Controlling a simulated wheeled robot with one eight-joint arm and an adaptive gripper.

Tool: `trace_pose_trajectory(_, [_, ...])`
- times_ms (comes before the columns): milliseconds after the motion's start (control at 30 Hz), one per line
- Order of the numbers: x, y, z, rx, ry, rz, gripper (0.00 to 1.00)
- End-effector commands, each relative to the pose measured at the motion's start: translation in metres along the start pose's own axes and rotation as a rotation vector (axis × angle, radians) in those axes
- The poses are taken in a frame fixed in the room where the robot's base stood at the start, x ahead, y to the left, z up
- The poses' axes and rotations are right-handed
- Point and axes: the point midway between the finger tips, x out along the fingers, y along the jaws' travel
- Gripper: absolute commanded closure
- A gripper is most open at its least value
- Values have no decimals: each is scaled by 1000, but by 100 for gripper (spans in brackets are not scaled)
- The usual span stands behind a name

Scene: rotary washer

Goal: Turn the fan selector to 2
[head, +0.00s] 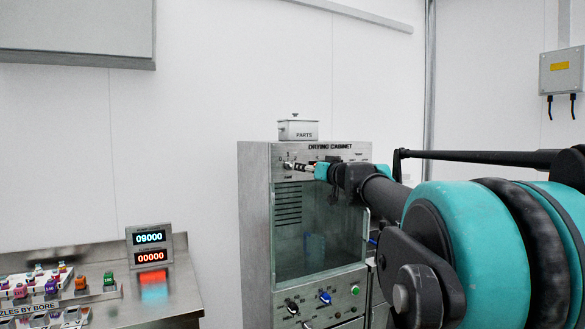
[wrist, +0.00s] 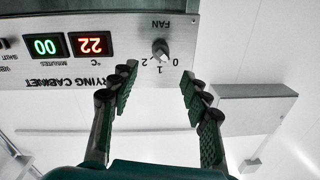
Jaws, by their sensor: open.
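I cannot tell whether the fingertips touch the panel.
The panel has a red display (wrist: 90,43) reading 22 and a green display (wrist: 45,46) reading 00. A white PARTS box (head: 298,131) stands on the cabinet. Lower knobs, including a blue one (head: 325,297), sit below the glass door. A steel bench (head: 185,290) is at the left.

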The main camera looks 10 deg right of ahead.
Motion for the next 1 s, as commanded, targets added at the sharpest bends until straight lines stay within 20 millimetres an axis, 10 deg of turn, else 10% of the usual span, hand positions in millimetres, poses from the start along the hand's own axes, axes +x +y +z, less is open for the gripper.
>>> trace_pose_trajectory(500, [82, -1, 0, 0, -1, -2, 53])
trace_pose_trajectory(1000, [89, 0, 1, 0, -1, -1, 63])
